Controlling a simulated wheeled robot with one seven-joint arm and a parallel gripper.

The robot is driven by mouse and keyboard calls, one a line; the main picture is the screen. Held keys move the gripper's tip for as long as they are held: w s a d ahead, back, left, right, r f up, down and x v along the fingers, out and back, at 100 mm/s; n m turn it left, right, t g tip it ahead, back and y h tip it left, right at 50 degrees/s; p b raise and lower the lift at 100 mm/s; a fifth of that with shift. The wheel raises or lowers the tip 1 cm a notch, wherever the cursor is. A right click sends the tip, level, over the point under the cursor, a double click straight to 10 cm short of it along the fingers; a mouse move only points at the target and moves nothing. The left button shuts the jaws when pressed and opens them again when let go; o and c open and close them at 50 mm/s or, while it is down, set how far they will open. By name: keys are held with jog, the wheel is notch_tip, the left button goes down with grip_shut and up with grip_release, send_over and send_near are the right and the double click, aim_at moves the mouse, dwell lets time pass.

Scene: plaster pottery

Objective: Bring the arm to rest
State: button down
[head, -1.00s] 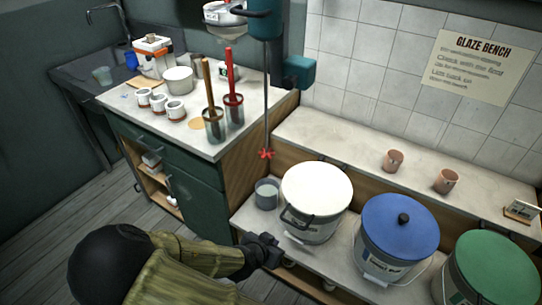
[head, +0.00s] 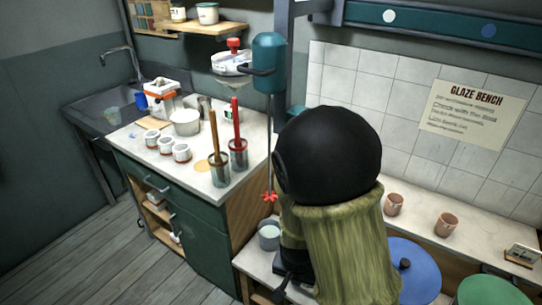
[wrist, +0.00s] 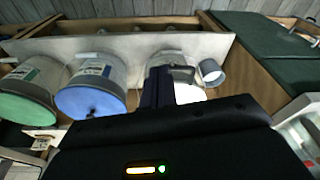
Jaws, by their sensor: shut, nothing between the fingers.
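My arm is raised in the head view, with its dark rounded joint and olive sleeve in front of the bench. My gripper (head: 283,290) points down at the lower edge of the head view, partly hidden by the arm. It also shows in the wrist view (wrist: 178,76), over the white-lidded bucket (wrist: 160,60). The gripper is shut with nothing in it. I cannot tell whether it touches the bucket. In the head view my arm hides that bucket.
A blue-lidded bucket (head: 418,272) and a green-lidded bucket (head: 490,292) stand to the right. A small grey pail (head: 269,235) is close to the gripper. The mixer (head: 268,75) hangs above. Two clay cups (head: 446,224) stand on the ledge. Floor (head: 125,260) at left is clear.

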jog(key=s+d+r+n+p, duration=0.1)
jog(key=d+r+n, duration=0.1)
jog(key=d+r, duration=0.2)
jog(key=s+d+r+n+p, duration=0.2)
jog(key=d+r, duration=0.2)
jog(key=r, duration=0.6)
jog(key=shift+d+r+y, duration=0.3)
jog(key=shift+d, duration=0.05)
